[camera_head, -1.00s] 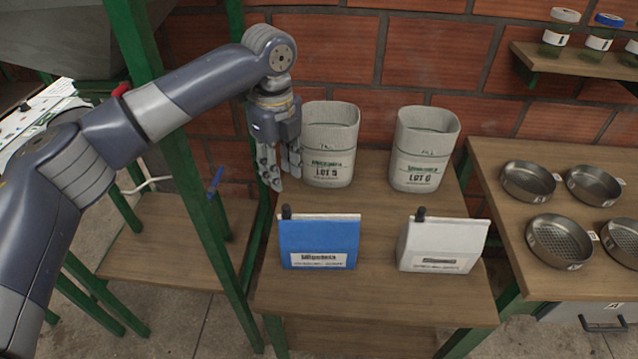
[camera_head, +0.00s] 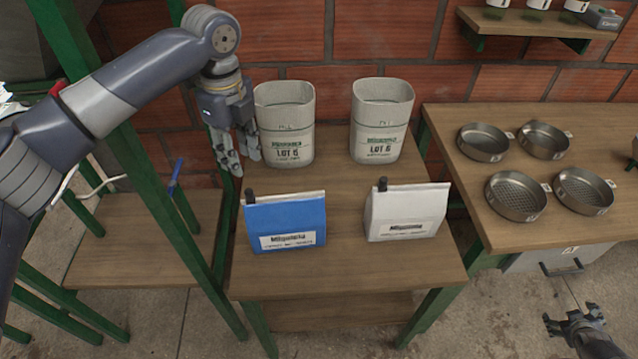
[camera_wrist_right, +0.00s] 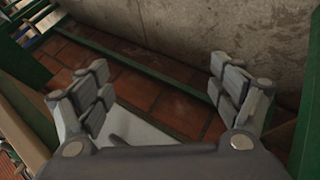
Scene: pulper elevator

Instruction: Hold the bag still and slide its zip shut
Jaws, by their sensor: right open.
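Two stand-up bags are on the wooden table in the head view: a blue bag (camera_head: 285,217) at left and a white bag (camera_head: 408,208) at right. Each has a white label and a dark slider at its top left corner: the blue bag's slider (camera_head: 249,197) and the white bag's slider (camera_head: 382,185). My left gripper (camera_head: 245,166) hangs fingers down above and behind the blue bag, apart from it and empty; its finger gap is unclear. My right gripper (camera_head: 574,318) is low at the bottom right, away from the bags. In the right wrist view it (camera_wrist_right: 165,85) is open and empty.
Two open sacks, LOT 5 (camera_head: 286,135) and LOT 6 (camera_head: 381,130), stand behind the bags, the left one close beside my left gripper. A green post (camera_head: 150,190) rises left of the table (camera_head: 345,275). A side table (camera_head: 440,140) at right holds round sieves.

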